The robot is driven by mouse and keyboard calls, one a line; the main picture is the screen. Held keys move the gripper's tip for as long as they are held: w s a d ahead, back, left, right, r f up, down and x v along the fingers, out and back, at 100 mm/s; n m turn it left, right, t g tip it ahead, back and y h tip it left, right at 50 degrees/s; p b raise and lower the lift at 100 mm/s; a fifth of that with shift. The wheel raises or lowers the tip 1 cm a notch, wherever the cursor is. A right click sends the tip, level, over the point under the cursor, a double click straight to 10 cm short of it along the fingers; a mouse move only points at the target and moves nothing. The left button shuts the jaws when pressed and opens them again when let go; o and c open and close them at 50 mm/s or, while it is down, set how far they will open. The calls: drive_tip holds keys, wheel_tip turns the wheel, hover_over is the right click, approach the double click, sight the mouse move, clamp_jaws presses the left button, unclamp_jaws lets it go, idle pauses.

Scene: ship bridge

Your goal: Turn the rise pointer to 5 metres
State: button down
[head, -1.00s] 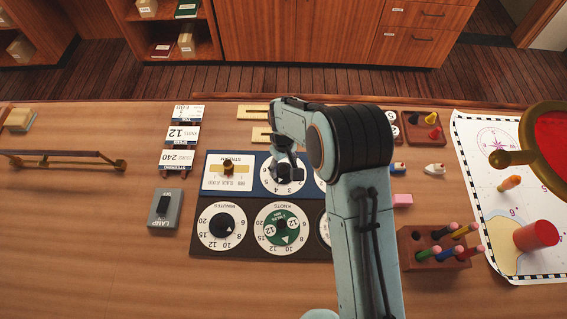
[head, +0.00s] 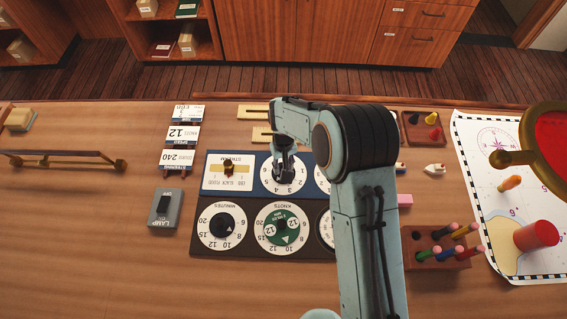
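A white round dial (head: 270,185) with numbers, read upside down from here, sits on the blue panel (head: 250,193). My gripper (head: 284,178) points down over the middle of this dial. It covers the dial's knob, pointer and name, so I cannot read the setting or confirm that this is the rise dial. The fingers are small and dark, and I cannot tell whether they grip the knob. Another white dial (head: 320,178) on the same panel is mostly hidden behind my arm.
Left of the dial is the stream slider (head: 229,169). A dark panel (head: 250,246) in front holds a minutes dial (head: 222,226), a green knots dial (head: 282,227) and a partly hidden dial. A lamp switch (head: 165,208) stands left. A pen block (head: 436,254) and chart (head: 497,190) lie right.

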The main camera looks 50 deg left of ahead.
drive_tip(key=m, duration=0.4)
drive_tip(key=shift+f+m, duration=0.1)
drive_tip(key=shift+m, duration=0.2)
idle(0.3)
drive_tip(key=c, duration=0.9)
unclamp_jaws()
wheel_tip(320, 180, up, 12)
drive_tip(key=shift+r, duration=0.1)
